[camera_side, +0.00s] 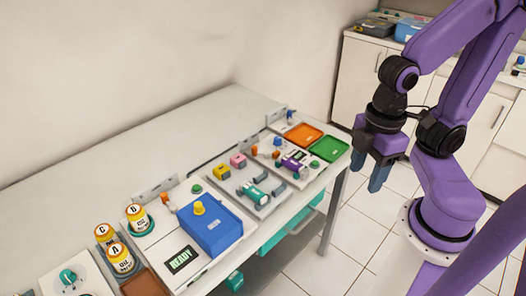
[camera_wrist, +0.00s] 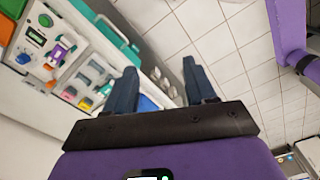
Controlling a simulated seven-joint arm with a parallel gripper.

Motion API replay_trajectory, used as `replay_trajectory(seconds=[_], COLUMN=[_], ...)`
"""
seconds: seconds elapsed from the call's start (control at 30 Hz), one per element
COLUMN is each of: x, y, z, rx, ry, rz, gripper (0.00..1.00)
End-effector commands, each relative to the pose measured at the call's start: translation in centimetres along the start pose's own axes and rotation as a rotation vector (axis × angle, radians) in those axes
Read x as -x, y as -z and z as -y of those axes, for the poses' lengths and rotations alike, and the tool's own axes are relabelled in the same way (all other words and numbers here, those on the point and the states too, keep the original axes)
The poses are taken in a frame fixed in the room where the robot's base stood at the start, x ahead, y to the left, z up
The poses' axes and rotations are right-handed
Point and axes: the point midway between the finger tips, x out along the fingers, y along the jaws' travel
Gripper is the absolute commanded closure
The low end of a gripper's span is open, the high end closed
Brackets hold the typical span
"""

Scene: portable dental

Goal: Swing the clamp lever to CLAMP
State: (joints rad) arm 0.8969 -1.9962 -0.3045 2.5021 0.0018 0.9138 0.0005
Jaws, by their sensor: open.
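My gripper (camera_side: 377,172) hangs in the air off the right end of the bench in the side view, well apart from the devices. In the wrist view my gripper (camera_wrist: 160,82) shows two separate fingers with nothing between them. No lever marked CLAMP is legible in either view. A small orange handle (camera_side: 168,201) stands beside the blue box (camera_side: 212,226) with a yellow knob. Another small orange part (camera_side: 254,150) stands near the purple device (camera_side: 293,160) farther along the bench. I cannot tell which is the clamp lever or how it is set.
The white bench (camera_side: 95,160) carries an orange tray (camera_side: 304,134), a green tray (camera_side: 329,149), a READY display (camera_side: 181,261) and several yellow bottles (camera_side: 137,217). A teal drawer (camera_side: 290,230) is below. Open tiled floor (camera_side: 345,235) lies beside the bench.

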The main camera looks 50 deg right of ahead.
Motion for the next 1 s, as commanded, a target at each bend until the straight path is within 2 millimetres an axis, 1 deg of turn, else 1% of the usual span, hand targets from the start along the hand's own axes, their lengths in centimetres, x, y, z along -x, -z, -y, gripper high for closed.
replay_trajectory(seconds=[0.37,0.4,0.47,0.57,0.67,0.77,0.8,0.87,0.97,1.0], x=[0.0,0.0,0.0,0.2,0.6,1.0,1.1,1.2,1.3,1.2], y=[0.0,0.0,0.1,1.1,3.1,5.7,6.8,8.2,10.4,11.1], z=[0.0,0.0,-0.1,-0.7,-2.2,-4.6,-5.7,-7.5,-10.7,-12.1], rx=[0.0,0.0,-0.001,-0.009,-0.022,-0.038,-0.043,-0.052,-0.065,-0.071], ry=[0.0,0.0,0.0,-0.001,-0.003,-0.005,-0.005,-0.006,-0.007,-0.008], rz=[0.0,0.0,0.0,0.002,0.004,0.007,0.009,0.011,0.013,0.014], gripper=[0.45,0.53,0.53,0.53,0.53,0.53,0.53,0.53,0.53,0.53])
